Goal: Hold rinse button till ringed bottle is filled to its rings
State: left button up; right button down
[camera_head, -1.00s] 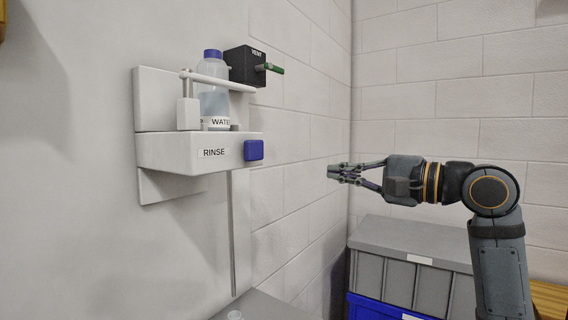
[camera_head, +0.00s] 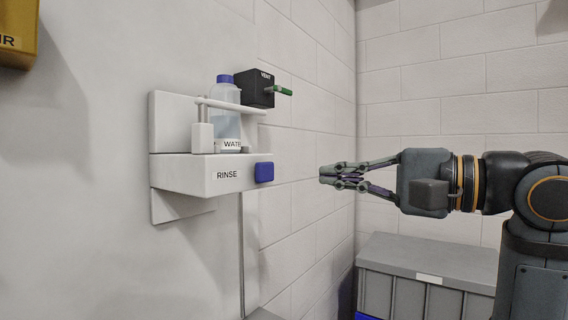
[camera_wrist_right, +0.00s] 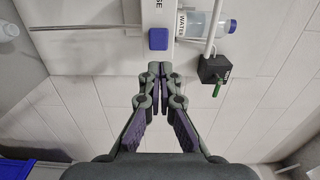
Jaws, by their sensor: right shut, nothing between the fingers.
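The blue rinse button (camera_head: 264,172) is on the right end of the white fixture (camera_head: 200,176) labelled RINSE. It also shows in the wrist view (camera_wrist_right: 158,39). A blue-capped clear bottle (camera_head: 226,104) labelled WATER stands on the fixture behind a bar, with liquid inside. My right gripper (camera_head: 324,175) is shut and empty, to the right of the button at about its height, with a gap between. In the wrist view its fingertips (camera_wrist_right: 160,70) point at the button. A small clear round vessel (camera_wrist_right: 10,30) is at the left edge there; I cannot make out rings. My left gripper is out of view.
A black VENT box (camera_head: 256,89) with a green lever (camera_head: 283,91) is above and behind the button. A grey lidded crate (camera_head: 425,270) stands below my right arm. A yellow box (camera_head: 18,35) is at the top left. The space between gripper and button is clear.

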aim_at(269, 171)
jog(key=p+x, duration=0.3)
jog(key=x, duration=0.6)
jog(key=shift+a+r, duration=0.1)
jog(key=shift+a, duration=0.1)
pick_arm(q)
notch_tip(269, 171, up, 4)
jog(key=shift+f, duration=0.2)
pick_arm(e)
jog(key=shift+w+a, duration=0.25)
jog(key=shift+w, duration=0.1)
jog(key=shift+x, duration=0.75)
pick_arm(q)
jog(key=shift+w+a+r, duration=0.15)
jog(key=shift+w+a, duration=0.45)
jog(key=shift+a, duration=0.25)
